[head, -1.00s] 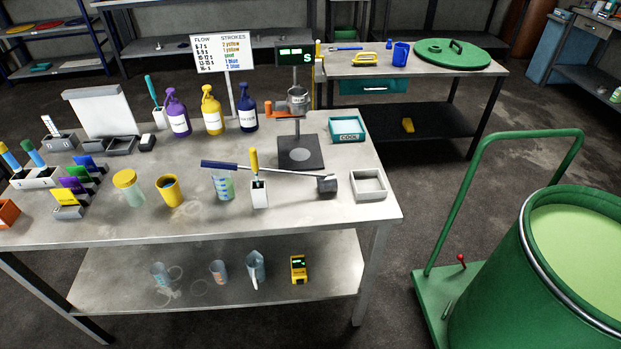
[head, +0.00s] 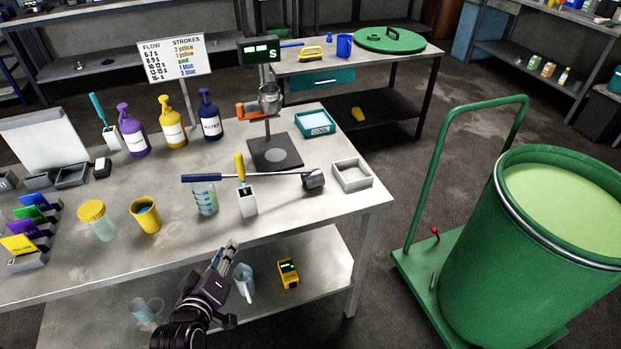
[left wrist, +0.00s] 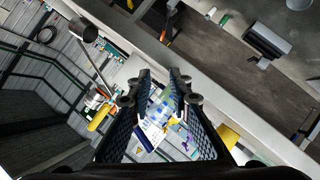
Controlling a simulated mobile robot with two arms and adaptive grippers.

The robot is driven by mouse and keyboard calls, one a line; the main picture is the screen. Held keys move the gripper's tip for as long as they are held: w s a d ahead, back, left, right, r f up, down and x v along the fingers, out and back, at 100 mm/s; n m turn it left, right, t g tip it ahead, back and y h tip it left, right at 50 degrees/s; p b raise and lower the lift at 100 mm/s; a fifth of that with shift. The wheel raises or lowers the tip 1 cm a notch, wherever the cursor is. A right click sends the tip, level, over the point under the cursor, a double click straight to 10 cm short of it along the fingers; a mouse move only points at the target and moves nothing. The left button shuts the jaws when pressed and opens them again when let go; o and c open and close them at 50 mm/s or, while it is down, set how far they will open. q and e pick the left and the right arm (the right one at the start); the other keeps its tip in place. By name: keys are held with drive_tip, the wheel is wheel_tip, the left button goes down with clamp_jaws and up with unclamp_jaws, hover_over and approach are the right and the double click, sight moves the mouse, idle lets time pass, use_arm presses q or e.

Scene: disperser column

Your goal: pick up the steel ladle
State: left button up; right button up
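The steel ladle (head: 313,179) lies across the bench top, its dark grey cup near the right edge. Its thin handle runs left to a dark blue grip, passing behind the white holder with the yellow-handled tool and by the graduated beaker (head: 204,199). In the left wrist view the ladle cup (left wrist: 82,29) is at upper left with its handle slanting down. My left gripper (head: 231,250) is in front of the bench's front edge, below and nearer than the ladle, not touching it. The left wrist view shows its two fingers (left wrist: 161,80) apart with nothing held between. My right gripper is not in view.
The yellow-handled tool in its white holder (head: 248,203) stands close before the handle. A yellow cup (head: 146,217), a grey tray (head: 352,176) and a flow-cup stand (head: 275,153) are nearby. The front right bench top is clear. A green drum (head: 540,260) stands right.

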sight(210, 180)
use_arm(q)
drive_tip(key=w+a+r+n+t+y, duration=0.1)
drive_tip(key=w+r+n+t, duration=0.1)
drive_tip(key=w+r, duration=0.1)
drive_tip(key=w+a+r+n+t+y, duration=0.1)
drive_tip(key=w+r+n+t, duration=0.1)
drive_tip(key=w+r+n, duration=0.1)
drive_tip(key=w+a+r+n+t+y, duration=0.1)
drive_tip(key=w+r+n, duration=0.1)
drive_tip(key=w+r, duration=0.2)
drive_tip(key=shift+r+n+t+p, duration=0.25)
drive_tip(key=shift+n+t+p, duration=0.05)
drive_tip(key=shift+n+t, duration=0.1)
drive_tip(key=w, duration=0.1)
drive_tip(key=w+p, duration=0.1)
drive_tip(key=w, duration=0.1)
drive_tip(key=shift+w+a+r, duration=0.15)
drive_tip(key=shift+w+r, duration=0.1)
drive_tip(key=shift+w, duration=0.15)
drive_tip(key=shift+w+p, duration=0.3)
drive_tip(key=shift+w, duration=0.4)
drive_tip(key=shift+s, duration=0.1)
drive_tip(key=shift+c, duration=0.3)
clamp_jaws()
